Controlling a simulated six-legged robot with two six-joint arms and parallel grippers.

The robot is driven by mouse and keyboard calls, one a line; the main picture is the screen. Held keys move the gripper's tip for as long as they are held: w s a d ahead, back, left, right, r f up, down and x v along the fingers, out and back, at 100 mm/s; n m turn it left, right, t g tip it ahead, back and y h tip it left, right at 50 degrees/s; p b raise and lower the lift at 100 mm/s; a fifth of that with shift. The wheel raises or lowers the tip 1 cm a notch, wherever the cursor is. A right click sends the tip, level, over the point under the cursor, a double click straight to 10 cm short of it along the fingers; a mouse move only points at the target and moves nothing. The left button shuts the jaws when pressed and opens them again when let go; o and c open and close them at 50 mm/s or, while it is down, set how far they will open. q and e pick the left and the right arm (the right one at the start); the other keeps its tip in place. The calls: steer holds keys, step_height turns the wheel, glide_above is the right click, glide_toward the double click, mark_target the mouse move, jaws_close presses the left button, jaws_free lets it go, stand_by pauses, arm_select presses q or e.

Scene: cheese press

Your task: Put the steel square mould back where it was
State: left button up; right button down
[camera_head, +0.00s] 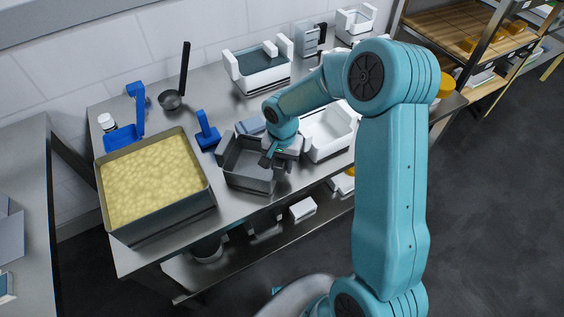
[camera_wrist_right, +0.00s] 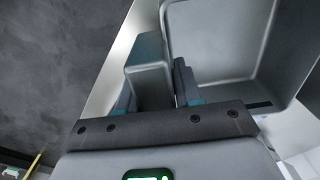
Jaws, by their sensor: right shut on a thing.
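The steel square mould (camera_head: 244,163) is an open grey box at the front edge of the steel table, right of the curd vat. My right gripper (camera_head: 273,157) is at its right side, shut on it. In the right wrist view the two fingers of my right gripper (camera_wrist_right: 154,82) close around a grey block-shaped part on the side of the mould (camera_wrist_right: 207,38). The mould looks upright. I cannot tell whether it rests on the table or hangs just above it. My left gripper is not in view.
The steel vat (camera_head: 166,229) of yellow curd stands left of the mould. A blue scoop (camera_head: 206,133) lies behind. A white mould (camera_head: 327,134) is close on the right. A white-walled box (camera_head: 257,72) and a ladle (camera_head: 171,99) are farther back. Bare steel (camera_head: 232,106) shows behind the mould.

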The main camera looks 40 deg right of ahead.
steer(key=c, duration=0.8)
jaws_free()
steer(key=shift+f, duration=0.1)
steer(key=shift+o, duration=0.2)
step_height(320, 180, up, 12)
steer(key=shift+r+p, duration=0.1)
steer(key=shift+p, duration=0.25)
steer(key=shift+d, duration=0.1)
